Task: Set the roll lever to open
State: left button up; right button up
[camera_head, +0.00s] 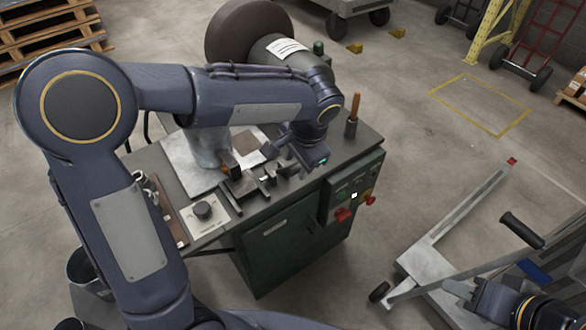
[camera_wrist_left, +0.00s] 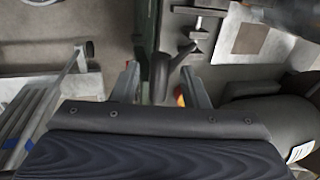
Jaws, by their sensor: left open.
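My left gripper (camera_head: 304,168) is over the right part of the green machine's top, near its front edge. In the left wrist view its two fingers (camera_wrist_left: 160,84) are apart. A dark grey lever-like part (camera_wrist_left: 161,66) shows between them, with an angled arm; I cannot tell whether they touch it. I cannot tell which of these is the roll lever. My right gripper (camera_head: 462,290) is partly in view at the lower right; its fingers are unclear.
The green cabinet (camera_head: 285,240) has a control panel with red knobs (camera_head: 343,214) on its front. A clamp-like tool (camera_head: 262,182) and a plate with a black knob (camera_head: 203,211) are on its top. A grey cart (camera_head: 440,262) stands at the right. Floor between is clear.

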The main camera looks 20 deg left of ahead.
aim_at(296, 167)
pick_arm(q)
jog(key=shift+x, duration=1.8)
jog(key=shift+c, duration=0.2)
grip_shut()
